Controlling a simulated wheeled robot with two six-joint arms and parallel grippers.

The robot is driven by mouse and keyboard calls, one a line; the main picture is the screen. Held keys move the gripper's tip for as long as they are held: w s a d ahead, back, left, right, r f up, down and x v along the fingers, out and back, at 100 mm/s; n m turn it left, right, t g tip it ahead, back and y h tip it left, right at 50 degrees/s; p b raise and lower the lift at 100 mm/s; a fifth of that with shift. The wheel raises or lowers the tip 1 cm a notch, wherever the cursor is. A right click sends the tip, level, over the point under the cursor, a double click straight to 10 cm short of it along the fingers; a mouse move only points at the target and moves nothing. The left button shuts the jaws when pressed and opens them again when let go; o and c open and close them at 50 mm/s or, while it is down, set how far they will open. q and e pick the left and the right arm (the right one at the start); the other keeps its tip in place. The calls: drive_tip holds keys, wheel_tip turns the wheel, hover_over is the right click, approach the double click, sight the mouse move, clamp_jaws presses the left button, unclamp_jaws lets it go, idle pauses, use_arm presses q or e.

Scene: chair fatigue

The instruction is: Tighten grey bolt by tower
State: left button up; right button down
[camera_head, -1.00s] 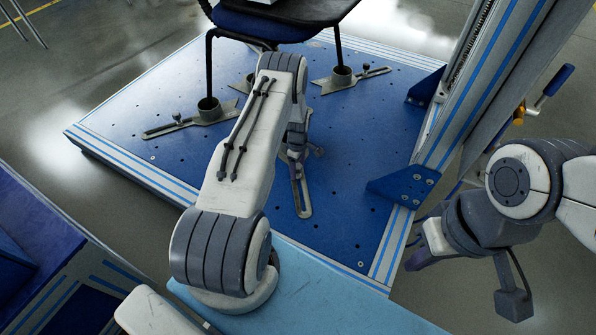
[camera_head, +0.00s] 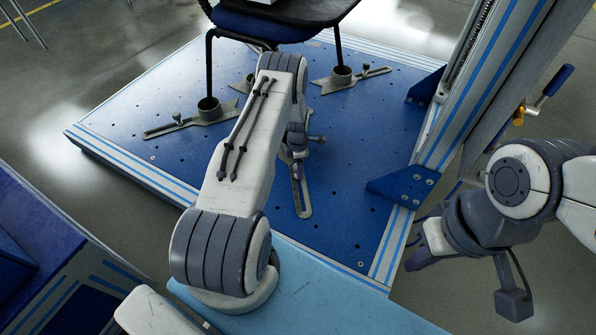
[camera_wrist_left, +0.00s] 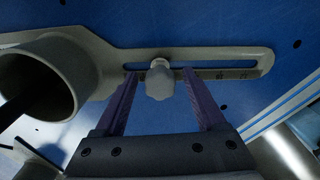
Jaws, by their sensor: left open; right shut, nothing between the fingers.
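The grey bolt (camera_wrist_left: 160,80) has a lobed knob and stands in the slot of a grey clamp plate (camera_wrist_left: 225,55), beside a round leg cup (camera_wrist_left: 40,80). My left gripper (camera_wrist_left: 158,98) is open, with one purple finger on each side of the knob. Gaps show between knob and fingers. In the head view my left arm hides this bolt; the end of its slotted plate (camera_head: 303,203) shows below. The striped tower (camera_head: 470,95) stands to the right. My right gripper (camera_head: 420,260) is shut and empty, off the platform's right edge.
The blue perforated platform (camera_head: 355,150) carries a chair (camera_head: 255,27) on leg cups. Other clamp bolts stand at the left (camera_head: 177,118) and back right (camera_head: 366,70). A blue bracket (camera_head: 403,185) juts from the tower's foot. A blue-handled crank (camera_head: 557,80) is at the right.

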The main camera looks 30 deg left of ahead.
use_arm(q)
clamp_jaws()
drive_tip(key=m, duration=0.4)
unclamp_jaws()
drive_tip(key=shift+r, duration=0.1)
wheel_tip(320, 180, up, 10)
drive_tip(key=p, duration=0.5)
drive_tip(key=shift+r, duration=0.15)
